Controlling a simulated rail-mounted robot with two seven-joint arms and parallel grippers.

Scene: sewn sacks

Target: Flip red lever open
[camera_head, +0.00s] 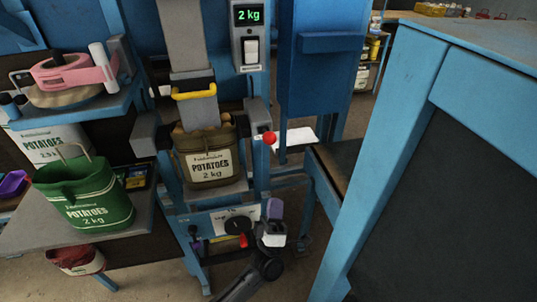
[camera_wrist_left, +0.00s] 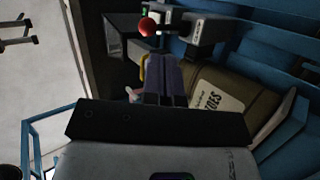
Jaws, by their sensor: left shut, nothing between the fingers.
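The red lever shows as a round red knob (camera_head: 269,137) at the right side of the grey clamp around the sack mouth. In the left wrist view the red knob (camera_wrist_left: 147,25) sits beyond my fingertips, a little to the left. My left gripper (camera_head: 275,208), with purple fingers, is shut and empty below the knob and apart from it. Its closed fingers (camera_wrist_left: 172,65) also show in the left wrist view. A brown potato sack (camera_head: 208,165) marked 2 kg stands under the spout, between the clamp's arms. My right gripper is not in view.
The display (camera_head: 248,15) reads 2 kg. A yellow handle (camera_head: 194,92) crosses the spout. A green potato sack (camera_head: 85,195) stands on the left shelf. A blue-framed bench (camera_head: 378,150) bounds the right side. A dial panel (camera_head: 235,222) lies left of my gripper.

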